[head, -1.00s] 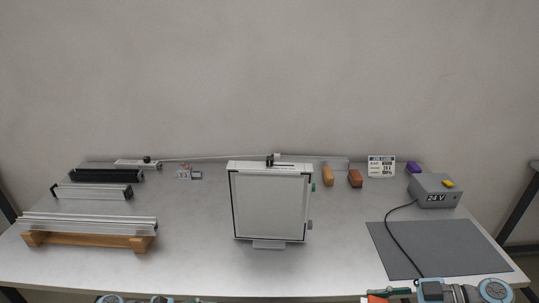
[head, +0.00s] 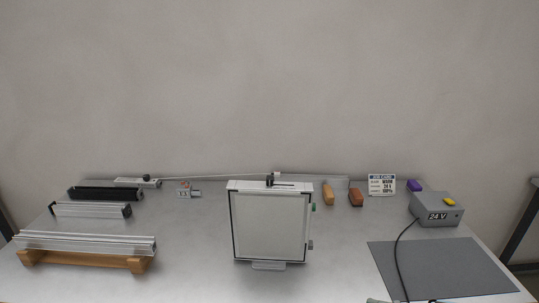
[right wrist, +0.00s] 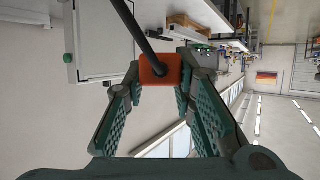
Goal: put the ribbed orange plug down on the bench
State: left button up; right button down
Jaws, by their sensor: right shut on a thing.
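The orange plug (right wrist: 149,76) is between the fingers of my right gripper (right wrist: 161,84) in the right wrist view. The gripper is shut on it. A black cable (right wrist: 133,27) runs from the plug's face toward the top of that view. The plug's ribs cannot be made out. In the head view the plug is hidden below the bottom edge, where only a sliver of my right gripper shows. The bench (head: 195,235) is a light grey top across the head view. My left gripper is not in view.
A grey mat (head: 445,268) lies at the bench's right front. Behind it stands a 24 V box (head: 432,206), its cable crossing the mat. A framed white panel (head: 270,226) stands mid-bench. Rails on wooden blocks (head: 85,261) lie left. Bench surface beside the panel is clear.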

jog(key=shift+s+a+r, duration=0.35)
jog(key=shift+s+a, duration=0.1)
jog(key=shift+a, duration=0.05)
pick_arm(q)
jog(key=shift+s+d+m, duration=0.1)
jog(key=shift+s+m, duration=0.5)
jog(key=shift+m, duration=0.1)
pick_arm(e)
jog(key=shift+w, duration=0.15)
jog(key=shift+w+a+r, duration=0.1)
jog(key=shift+a, duration=0.05)
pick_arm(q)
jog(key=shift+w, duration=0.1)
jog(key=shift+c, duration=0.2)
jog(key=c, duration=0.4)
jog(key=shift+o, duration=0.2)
pick_arm(e)
jog(key=a+r+n+g+y, duration=0.2)
jog(key=a+r+n+g, duration=0.3)
jog(key=a+n+g, duration=0.3)
jog(key=a+g, duration=0.1)
jog(key=a, duration=0.3)
jog(key=shift+s+r+y, duration=0.3)
jog(key=shift+s, duration=0.05)
